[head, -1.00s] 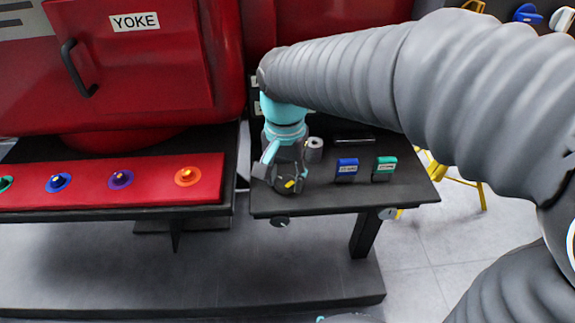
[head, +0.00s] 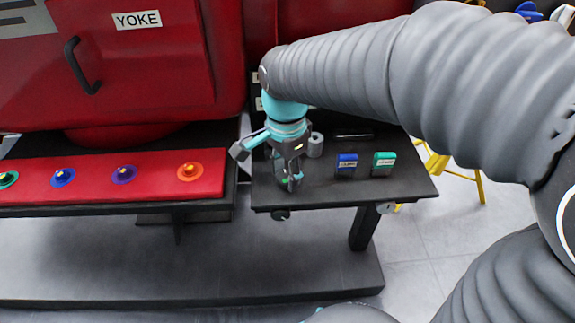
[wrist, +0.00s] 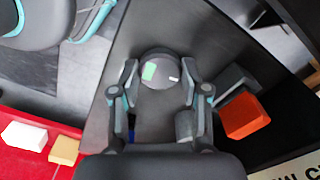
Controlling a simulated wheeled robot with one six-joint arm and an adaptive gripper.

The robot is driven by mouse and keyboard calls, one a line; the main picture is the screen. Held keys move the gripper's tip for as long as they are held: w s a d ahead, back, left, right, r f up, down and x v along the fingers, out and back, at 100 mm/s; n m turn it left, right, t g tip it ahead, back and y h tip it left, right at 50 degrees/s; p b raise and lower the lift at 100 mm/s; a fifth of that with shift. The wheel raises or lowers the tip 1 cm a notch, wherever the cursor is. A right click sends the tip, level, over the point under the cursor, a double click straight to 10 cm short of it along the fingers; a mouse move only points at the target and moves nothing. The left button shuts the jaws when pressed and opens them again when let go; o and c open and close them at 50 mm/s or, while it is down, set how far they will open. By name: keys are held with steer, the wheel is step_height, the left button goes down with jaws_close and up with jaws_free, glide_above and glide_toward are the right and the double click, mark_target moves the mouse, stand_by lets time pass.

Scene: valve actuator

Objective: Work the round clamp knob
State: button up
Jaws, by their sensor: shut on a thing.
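The round clamp knob (wrist: 160,72) is a dark grey disc with a green patch and a short white mark, seen from above in the wrist view. My gripper (wrist: 160,85) has one finger on each side of it and is shut on it. In the head view my gripper (head: 289,185) points down at the left part of the small black table. There the knob is mostly hidden by the fingers, with only a bit of green showing between them.
On the black table (head: 405,185), a grey cylinder (head: 315,146) stands close right of my gripper. A blue box (head: 347,166) and a teal box (head: 383,164) stand farther right. A red panel (head: 90,182) with several coloured buttons lies left. A red-orange block (wrist: 245,115) shows in the wrist view.

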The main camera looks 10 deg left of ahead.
mark_target(287, 176)
stand_by(0.3)
steer(key=o, duration=1.1)
steer(key=shift+d, duration=0.1)
steer(key=shift+o, duration=0.2)
step_height(287, 176, up, 12)
